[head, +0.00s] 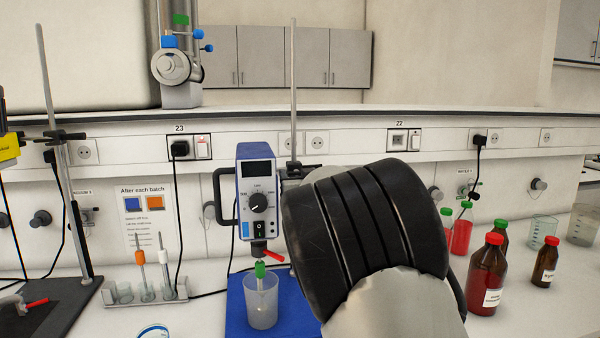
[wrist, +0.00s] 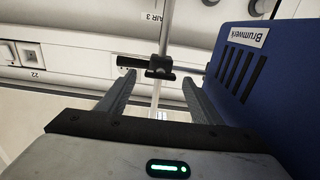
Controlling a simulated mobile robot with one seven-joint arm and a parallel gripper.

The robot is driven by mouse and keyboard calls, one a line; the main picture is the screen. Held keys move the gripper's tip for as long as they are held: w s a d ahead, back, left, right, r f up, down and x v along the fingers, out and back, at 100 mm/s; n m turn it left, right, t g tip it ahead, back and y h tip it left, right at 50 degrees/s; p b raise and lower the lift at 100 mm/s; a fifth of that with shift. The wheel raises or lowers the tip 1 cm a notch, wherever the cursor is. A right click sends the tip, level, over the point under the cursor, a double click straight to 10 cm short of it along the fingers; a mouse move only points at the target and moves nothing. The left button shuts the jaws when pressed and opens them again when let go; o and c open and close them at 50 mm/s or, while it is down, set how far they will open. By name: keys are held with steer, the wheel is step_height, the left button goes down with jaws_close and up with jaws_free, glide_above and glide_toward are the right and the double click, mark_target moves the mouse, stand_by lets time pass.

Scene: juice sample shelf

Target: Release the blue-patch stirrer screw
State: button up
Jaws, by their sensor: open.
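A blue overhead stirrer (head: 256,200) hangs on an upright metal rod (head: 294,90) above the blue mat (head: 236,322). Its blue housing (wrist: 240,85) fills the right of the wrist view. A dark clamp (wrist: 160,69) on the rod has a black screw knob (wrist: 127,61) pointing left; in the head view the clamp is partly visible beside the stirrer. My gripper (wrist: 158,80) is open and empty, its fingers pointing toward the clamp, which appears beyond and between the fingertips. Whether they touch it cannot be told. In the head view my arm hides my gripper.
A beaker (head: 262,304) stands on the mat under the stirrer shaft. A rack (head: 118,295) with probes is to the left. Red and brown bottles (head: 488,275) stand at right. Another stand (head: 50,110) is at far left. The wall is close behind.

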steer(key=shift+w+a, duration=0.15)
steer(key=shift+w, duration=0.5)
steer(key=c, duration=1.1)
steer(key=shift+o, duration=0.2)
